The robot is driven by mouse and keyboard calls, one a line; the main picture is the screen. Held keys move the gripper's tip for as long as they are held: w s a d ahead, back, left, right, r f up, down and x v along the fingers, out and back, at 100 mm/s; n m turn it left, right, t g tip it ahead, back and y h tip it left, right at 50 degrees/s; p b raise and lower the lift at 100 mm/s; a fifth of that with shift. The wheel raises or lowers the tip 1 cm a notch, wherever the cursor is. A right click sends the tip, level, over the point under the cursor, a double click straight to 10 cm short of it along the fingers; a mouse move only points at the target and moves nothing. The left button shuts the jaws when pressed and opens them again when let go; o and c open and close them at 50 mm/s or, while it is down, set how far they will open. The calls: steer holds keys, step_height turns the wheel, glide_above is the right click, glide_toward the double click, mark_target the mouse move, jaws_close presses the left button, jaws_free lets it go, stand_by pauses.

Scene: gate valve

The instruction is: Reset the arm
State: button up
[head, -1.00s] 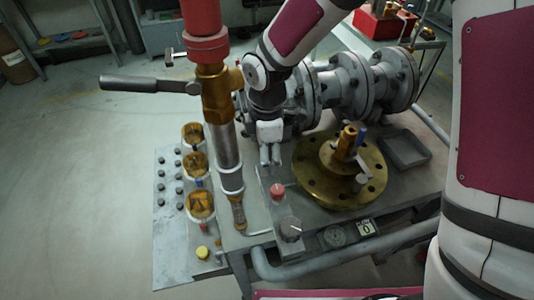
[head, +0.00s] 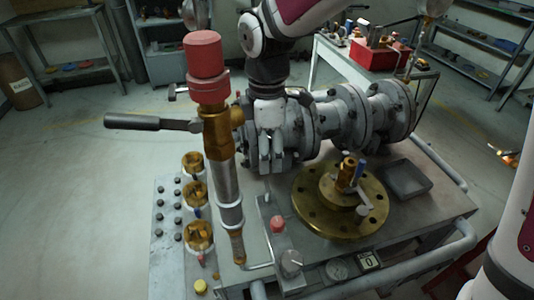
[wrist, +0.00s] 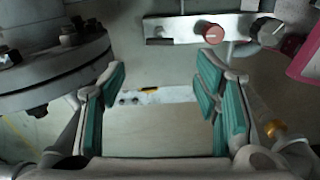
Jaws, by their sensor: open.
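My gripper (head: 272,155) points down in front of the grey flanged valve body (head: 300,135), above the bench. In the wrist view my gripper (wrist: 162,95) is open, its two teal-padded fingers well apart with nothing between them. Beside it on the left stands the brass and steel valve stem (head: 222,165) with a red cap (head: 207,68) on top and a dark lever handle (head: 150,121) pointing left. In the head view the gripper's fingers hang close together in outline, and I cannot tell how far they are from the valve body.
A red button (head: 277,224) and a dark knob (head: 290,262) sit on a panel below the gripper. A brass flange (head: 315,220) and a grey tray (head: 406,180) are to the right. Several brass fittings (head: 198,236) line the left side. Open floor (head: 75,190) lies further left.

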steer(key=shift+d, duration=0.1)
steer(key=s+d+r+m+t+p, duration=0.2)
steer(key=s+d+r+m, duration=0.5)
steer(key=s+d+m, duration=0.3)
steer(key=s+d+r+m+t+p, duration=0.2)
steer(key=s+d+r+m, duration=0.5)
steer(key=s+d+m, duration=0.3)
steer(key=shift+s+r, duration=0.25)
steer(key=shift+s, duration=0.95)
